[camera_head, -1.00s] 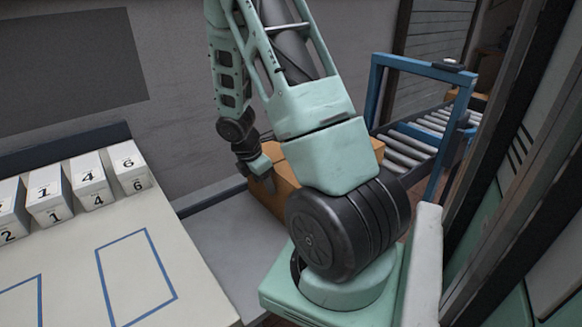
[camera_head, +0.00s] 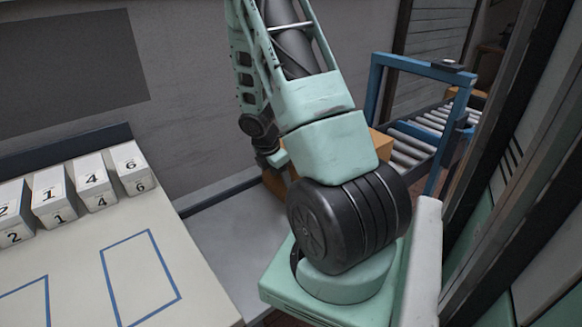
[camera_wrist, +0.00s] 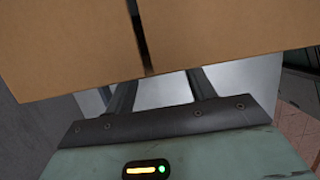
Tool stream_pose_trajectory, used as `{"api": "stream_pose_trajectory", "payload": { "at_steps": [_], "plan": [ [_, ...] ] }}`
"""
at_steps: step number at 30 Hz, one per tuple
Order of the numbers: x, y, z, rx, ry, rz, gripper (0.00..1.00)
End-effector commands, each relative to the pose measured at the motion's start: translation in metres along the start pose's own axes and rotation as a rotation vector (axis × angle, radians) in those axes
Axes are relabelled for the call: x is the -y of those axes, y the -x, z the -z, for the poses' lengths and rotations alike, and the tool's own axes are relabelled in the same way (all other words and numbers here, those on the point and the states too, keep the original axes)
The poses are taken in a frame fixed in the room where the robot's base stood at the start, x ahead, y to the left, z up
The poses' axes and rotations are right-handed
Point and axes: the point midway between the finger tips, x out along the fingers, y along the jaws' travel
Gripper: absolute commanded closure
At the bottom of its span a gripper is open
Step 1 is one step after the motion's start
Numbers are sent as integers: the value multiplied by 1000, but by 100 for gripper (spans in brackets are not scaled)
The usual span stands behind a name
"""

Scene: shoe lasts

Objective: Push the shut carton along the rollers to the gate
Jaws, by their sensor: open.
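The brown carton (camera_head: 380,144) stands at the near end of the roller line, mostly hidden behind my arm. A piece of it also shows left of my arm. In the wrist view the carton (camera_wrist: 220,30) fills the top, with a dark line running down its face. My gripper (camera_wrist: 161,82) is open, with two dark fingers apart and pointing at the carton's lower edge. Their tips are hidden there, and I cannot tell whether they touch. In the head view my gripper (camera_head: 277,158) is low at the carton's left side. The blue gate frame (camera_head: 420,66) spans the rollers (camera_head: 408,146).
A pale table (camera_head: 80,240) with blue outlined rectangles and several numbered white blocks (camera_head: 92,178) is at the left. A grey surface (camera_head: 230,225) lies between the table and my arm. A dark-framed green panel (camera_head: 550,260) stands close on the right. Another box shows beyond the gate.

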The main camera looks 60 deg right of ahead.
Motion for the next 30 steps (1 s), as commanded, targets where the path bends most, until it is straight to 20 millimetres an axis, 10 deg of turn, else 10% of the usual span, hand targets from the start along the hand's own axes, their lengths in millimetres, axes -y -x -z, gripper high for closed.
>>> {"api": "stream_pose_trajectory", "payload": {
  "at_steps": [30],
  "plan": [
    [0, -13, -44, 1, -1, 0, 45]
  ]
}}
